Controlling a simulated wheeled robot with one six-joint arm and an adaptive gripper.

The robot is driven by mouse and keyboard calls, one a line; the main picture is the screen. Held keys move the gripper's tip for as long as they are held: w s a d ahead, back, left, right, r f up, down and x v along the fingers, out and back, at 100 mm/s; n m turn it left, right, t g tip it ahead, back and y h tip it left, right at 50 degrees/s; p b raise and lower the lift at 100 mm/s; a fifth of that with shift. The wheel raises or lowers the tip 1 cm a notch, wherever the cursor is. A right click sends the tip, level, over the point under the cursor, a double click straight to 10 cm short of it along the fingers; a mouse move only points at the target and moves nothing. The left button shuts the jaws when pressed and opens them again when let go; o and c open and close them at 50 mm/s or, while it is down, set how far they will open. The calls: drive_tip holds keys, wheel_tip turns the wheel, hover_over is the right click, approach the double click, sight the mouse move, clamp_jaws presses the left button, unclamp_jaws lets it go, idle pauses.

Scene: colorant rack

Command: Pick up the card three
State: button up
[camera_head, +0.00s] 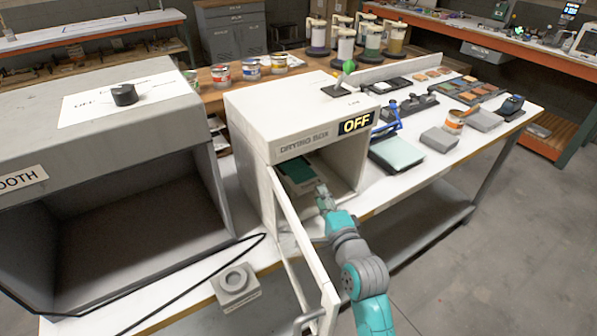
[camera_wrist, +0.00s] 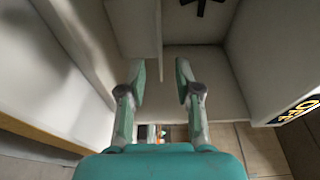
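A card with a dark green face and a pale lower edge (camera_head: 298,172) lies inside the open drying box (camera_head: 290,110). I cannot read a number on it, so I cannot tell if it is card three. My gripper (camera_head: 322,190) is at the mouth of the box, close to the card's near end. In the wrist view my gripper (camera_wrist: 160,74) is open, its two teal-padded fingers apart with nothing between them. I cannot make out the green face in the wrist view.
The box's door (camera_head: 305,255) hangs open on the left of my arm. The box sign reads OFF. A grey booth (camera_head: 100,165) stands at left. Right of the box, a pale green panel (camera_head: 397,152) and several small items cover the white table.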

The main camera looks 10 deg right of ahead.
sight(299, 172)
drive_tip(key=shift+w, duration=2.55)
clamp_jaws()
